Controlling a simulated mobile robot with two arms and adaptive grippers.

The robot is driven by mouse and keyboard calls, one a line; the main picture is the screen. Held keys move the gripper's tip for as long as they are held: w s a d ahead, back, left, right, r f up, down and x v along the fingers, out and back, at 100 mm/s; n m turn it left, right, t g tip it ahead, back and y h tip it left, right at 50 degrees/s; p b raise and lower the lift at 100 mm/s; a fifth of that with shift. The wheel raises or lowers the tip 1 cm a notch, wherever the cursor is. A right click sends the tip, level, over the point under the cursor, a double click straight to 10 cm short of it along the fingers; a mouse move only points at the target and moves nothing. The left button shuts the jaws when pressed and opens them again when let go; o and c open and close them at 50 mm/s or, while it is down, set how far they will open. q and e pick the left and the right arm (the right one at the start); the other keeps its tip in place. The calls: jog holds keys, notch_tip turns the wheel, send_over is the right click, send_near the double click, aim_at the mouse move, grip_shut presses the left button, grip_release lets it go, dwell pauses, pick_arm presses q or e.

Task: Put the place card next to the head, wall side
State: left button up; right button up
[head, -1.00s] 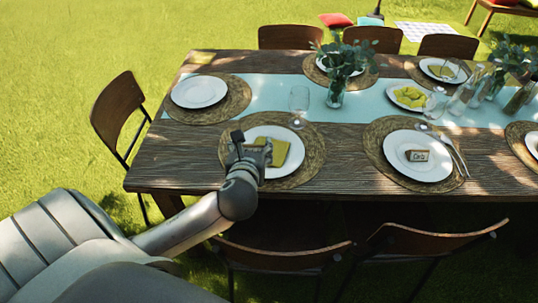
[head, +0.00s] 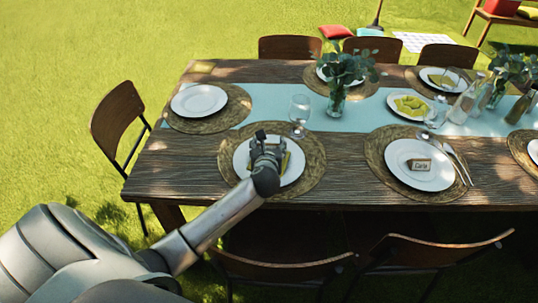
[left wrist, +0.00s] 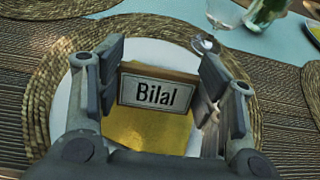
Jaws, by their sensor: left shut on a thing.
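The place card (left wrist: 156,93), reading "Bilal", is between the fingers of my left gripper (left wrist: 163,72) in the left wrist view. In the head view my left gripper (head: 270,146) is over a white plate (head: 241,161) with a yellow-green napkin (left wrist: 150,132) on it. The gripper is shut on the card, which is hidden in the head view. At the table's left end a bare white plate (head: 199,101) lies on a round woven mat (head: 237,112), with a chair (head: 118,115) beyond it. My right gripper is not in view.
A stemmed glass (head: 300,108) stands close behind the gripper. A vase with greenery (head: 337,98) stands on the pale blue runner (head: 262,95). A plate to the right (head: 408,147) bears a card reading "Carla" (head: 420,165). The wooden tabletop (head: 180,150) is clear at the left front.

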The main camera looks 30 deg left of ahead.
pick_arm(q)
jog(key=shift+w+a+f, duration=0.1)
jog(key=shift+w+f, duration=0.25)
jog(key=shift+f, duration=1.6)
jog(key=shift+s+f, duration=0.1)
jog(key=shift+f, duration=0.05)
jog(key=o, duration=0.9)
